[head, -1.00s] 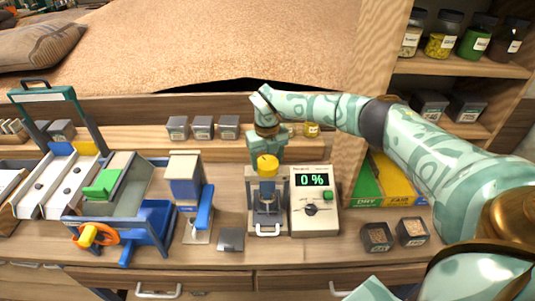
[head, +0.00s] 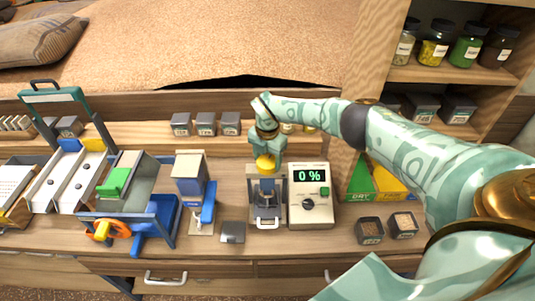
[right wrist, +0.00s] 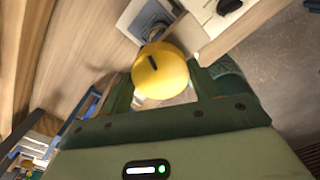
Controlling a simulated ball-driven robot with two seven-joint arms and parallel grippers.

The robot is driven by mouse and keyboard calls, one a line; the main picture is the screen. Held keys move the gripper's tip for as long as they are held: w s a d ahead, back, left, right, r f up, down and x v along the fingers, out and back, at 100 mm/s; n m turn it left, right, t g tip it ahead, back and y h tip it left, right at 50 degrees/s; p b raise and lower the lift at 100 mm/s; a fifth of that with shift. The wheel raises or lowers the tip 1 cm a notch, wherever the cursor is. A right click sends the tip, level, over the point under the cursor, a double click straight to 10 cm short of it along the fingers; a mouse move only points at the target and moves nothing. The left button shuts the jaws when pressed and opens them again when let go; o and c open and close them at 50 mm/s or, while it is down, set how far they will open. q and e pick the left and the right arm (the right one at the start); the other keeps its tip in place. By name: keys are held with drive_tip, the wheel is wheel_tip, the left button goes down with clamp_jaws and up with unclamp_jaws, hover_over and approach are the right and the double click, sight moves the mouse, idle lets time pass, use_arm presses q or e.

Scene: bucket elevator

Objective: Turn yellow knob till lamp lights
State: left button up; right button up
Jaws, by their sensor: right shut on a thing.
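The yellow knob (head: 266,163) sits on top of a small press-like device (head: 267,208) with a blue-grey middle part. My right gripper (head: 265,157) comes down on the knob from above and behind, and is shut on it. In the right wrist view the round yellow knob (right wrist: 160,72), with a dark slot mark, is between the two green fingers (right wrist: 163,88). The white meter box (head: 309,205) just right of the device reads 0 %. I cannot tell which part is the lamp. My left gripper is not in view.
Left of the device stand a blue-grey unit (head: 190,175) and a blue frame with an orange wheel (head: 120,230). A small grey block (head: 232,232) lies on the bench. Two open bins (head: 370,231) stand to the right. Grey tins (head: 206,124) line the back ledge.

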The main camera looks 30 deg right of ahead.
sight(268, 160)
drive_tip(key=m+p, duration=0.1)
drive_tip(key=m, duration=0.2)
drive_tip(key=shift+w+r+m+p, duration=0.1)
drive_tip(key=shift+r+m+p, duration=0.2)
drive_tip(key=shift+p, duration=0.1)
drive_tip(key=shift+d+m+p, duration=0.1)
drive_tip(key=shift+m+p, duration=0.45)
drive_tip(key=shift+m, duration=0.65)
drive_tip(key=shift+f+m, duration=0.1)
drive_tip(key=shift+m, duration=0.2)
drive_tip(key=o, duration=1)
drive_tip(key=shift+f, duration=0.1)
wheel_tip(268, 160, up, 6)
drive_tip(key=p, duration=0.3)
drive_tip(key=shift+r, duration=0.25)
wheel_tip(268, 160, up, 10)
drive_tip(key=shift+f, duration=0.1)
